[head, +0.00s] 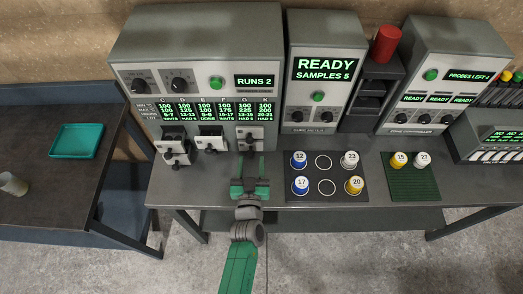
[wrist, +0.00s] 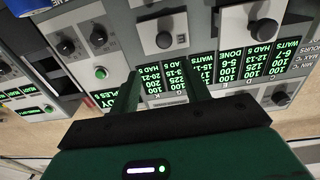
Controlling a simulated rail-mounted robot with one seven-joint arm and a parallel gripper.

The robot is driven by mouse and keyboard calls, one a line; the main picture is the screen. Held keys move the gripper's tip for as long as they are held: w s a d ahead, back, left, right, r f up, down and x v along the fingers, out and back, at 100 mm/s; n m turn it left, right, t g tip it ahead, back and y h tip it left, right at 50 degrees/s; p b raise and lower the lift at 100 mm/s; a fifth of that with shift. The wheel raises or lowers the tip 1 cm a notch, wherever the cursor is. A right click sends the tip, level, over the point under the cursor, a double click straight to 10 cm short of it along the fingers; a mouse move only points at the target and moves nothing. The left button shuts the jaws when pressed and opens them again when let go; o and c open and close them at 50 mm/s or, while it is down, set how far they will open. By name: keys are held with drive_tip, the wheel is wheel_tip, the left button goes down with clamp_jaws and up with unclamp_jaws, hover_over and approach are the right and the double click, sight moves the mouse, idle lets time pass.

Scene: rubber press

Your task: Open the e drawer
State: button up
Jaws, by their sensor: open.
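The grey press panel (head: 197,80) at the back left has lettered columns on its display; the E column (head: 202,115) reads DONE. Small drawer fronts with dark knobs sit below it. One front (head: 210,143) is roughly under E and F, but I cannot read which letter it belongs to. My gripper (head: 250,183) is open and empty, in front of the panel and to the right of that front. In the wrist view, turned upside down, the jaws (wrist: 160,90) stand apart before the display. A knobbed front (wrist: 262,32) shows at upper right, clear of the fingers.
Other knobbed drawer fronts (head: 175,150) are left, and another (head: 250,138) is just behind my gripper. A dark mat (head: 324,171) with several numbered cups lies right of my arm. A side table (head: 40,180) with a teal tray (head: 77,140) stands at left.

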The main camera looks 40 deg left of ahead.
sight(249, 142)
drive_tip(key=w+a+b, duration=0.1)
drive_tip(key=w+a+f+b, duration=0.1)
drive_tip(key=w+a+b, duration=0.2)
drive_tip(key=a+b, duration=0.1)
drive_tip(key=shift+w+f, duration=0.3)
drive_tip(key=shift+w, duration=0.05)
drive_tip(key=shift+w+a+r, duration=0.1)
drive_tip(key=shift+w+a, duration=0.15)
drive_tip(key=shift+w, duration=0.05)
clamp_jaws()
drive_tip(key=shift+s+r, duration=0.1)
